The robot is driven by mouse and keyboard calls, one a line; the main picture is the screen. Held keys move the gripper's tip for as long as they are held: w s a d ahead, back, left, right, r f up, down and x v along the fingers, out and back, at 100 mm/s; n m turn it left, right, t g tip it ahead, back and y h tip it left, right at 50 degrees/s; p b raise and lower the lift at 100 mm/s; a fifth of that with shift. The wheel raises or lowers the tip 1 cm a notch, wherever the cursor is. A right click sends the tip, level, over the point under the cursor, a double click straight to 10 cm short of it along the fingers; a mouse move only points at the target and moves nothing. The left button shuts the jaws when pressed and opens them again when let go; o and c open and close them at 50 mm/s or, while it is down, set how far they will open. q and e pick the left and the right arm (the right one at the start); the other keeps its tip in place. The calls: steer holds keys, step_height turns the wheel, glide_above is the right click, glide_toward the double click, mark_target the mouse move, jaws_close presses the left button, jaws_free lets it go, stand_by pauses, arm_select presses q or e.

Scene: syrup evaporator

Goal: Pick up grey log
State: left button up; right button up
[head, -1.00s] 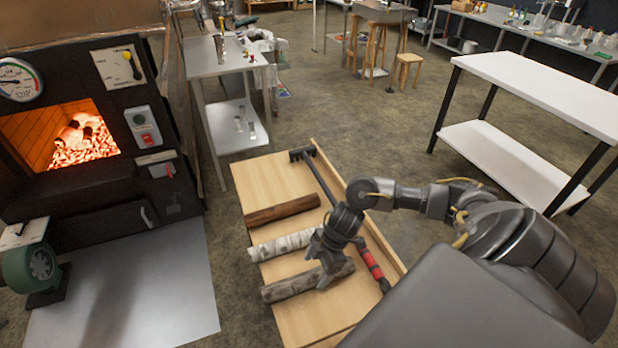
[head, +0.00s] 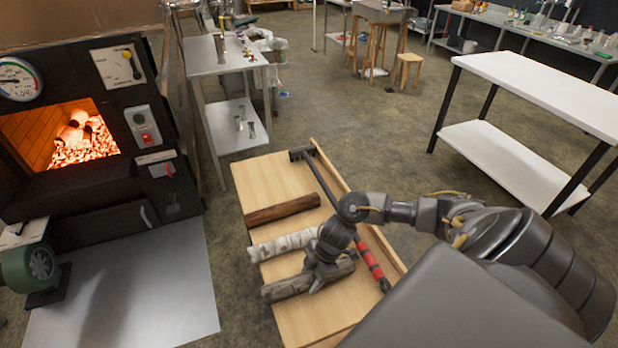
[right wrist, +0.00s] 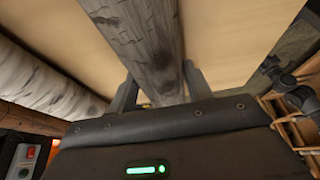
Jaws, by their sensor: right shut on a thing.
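The grey log (head: 287,287) lies on the wooden table (head: 318,312), the nearest of three logs in the head view. My right gripper (head: 318,277) is over the log's right half, its fingers shut on it from both sides. In the right wrist view the grey log (right wrist: 144,45) runs between the two fingers (right wrist: 158,90). The log looks low, at the tabletop; I cannot tell whether it touches the wood. The fingertips are partly hidden in the head view. My left gripper is not in view.
A white birch log (head: 284,244) and a brown log (head: 283,209) lie behind the grey log. A long-handled tool with a red grip (head: 370,262) lies along the table's right side, close to my right arm. The lit firebox (head: 82,140) stands at left.

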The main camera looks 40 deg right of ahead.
mark_target(308, 274)
steer(key=shift+c, duration=0.6)
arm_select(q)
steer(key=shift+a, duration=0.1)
arm_select(e)
steer(key=shift+r, duration=0.1)
